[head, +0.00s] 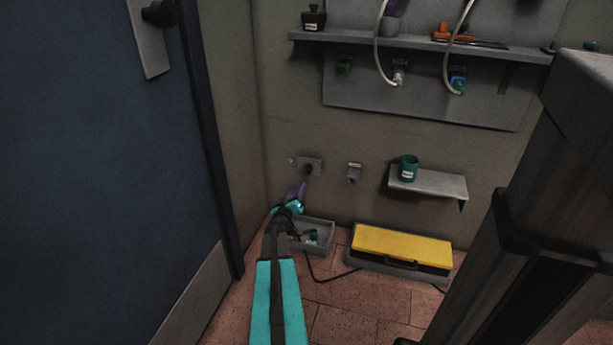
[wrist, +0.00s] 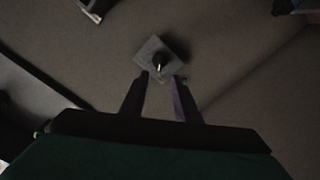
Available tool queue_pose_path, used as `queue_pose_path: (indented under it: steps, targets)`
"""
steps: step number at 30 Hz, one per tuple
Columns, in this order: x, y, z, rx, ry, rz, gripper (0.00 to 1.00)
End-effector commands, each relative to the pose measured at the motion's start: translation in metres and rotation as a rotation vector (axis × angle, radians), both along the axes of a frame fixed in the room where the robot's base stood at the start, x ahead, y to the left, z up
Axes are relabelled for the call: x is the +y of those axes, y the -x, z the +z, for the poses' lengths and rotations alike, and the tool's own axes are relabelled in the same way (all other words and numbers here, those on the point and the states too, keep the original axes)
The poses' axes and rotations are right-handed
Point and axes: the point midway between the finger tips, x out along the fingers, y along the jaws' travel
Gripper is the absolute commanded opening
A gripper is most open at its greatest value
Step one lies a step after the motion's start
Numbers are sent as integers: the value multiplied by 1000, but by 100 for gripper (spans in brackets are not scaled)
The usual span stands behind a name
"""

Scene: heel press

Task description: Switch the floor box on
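The floor box (head: 402,244) has a wide yellow top and a dark front with a black handle-like part. It rests on the floor against the wall, right of my gripper. A dark cable runs from its left side. I cannot tell whether it is on. My gripper (head: 300,188) is low at the wall, apart from the box. In the wrist view, my gripper (wrist: 160,80) has its two fingers apart with nothing between them. Beyond the fingertips is a grey wall plate (wrist: 162,58) with a dark knob, also in the head view (head: 310,166); contact is unclear.
A grey tray (head: 320,248) with a small green item sits left of the box. A small shelf (head: 430,188) holds a teal cup (head: 408,169) above it. A blue door (head: 95,190) stands at left. A dark column blocks the right side.

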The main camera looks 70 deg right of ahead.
Motion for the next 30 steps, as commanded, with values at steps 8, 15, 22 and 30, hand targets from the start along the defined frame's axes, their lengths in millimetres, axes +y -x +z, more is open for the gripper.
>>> queue_pose_path:
  steps: [8, 15, 22, 30]
  targets:
    - [-35, -1, -2, -1, 1, -2, 29]
    - [-63, -3, -2, 0, 1, -2, 29]
    - [-89, -4, -2, 0, 1, -2, 29]
    - [-111, -5, -1, 0, 0, -2, 29]
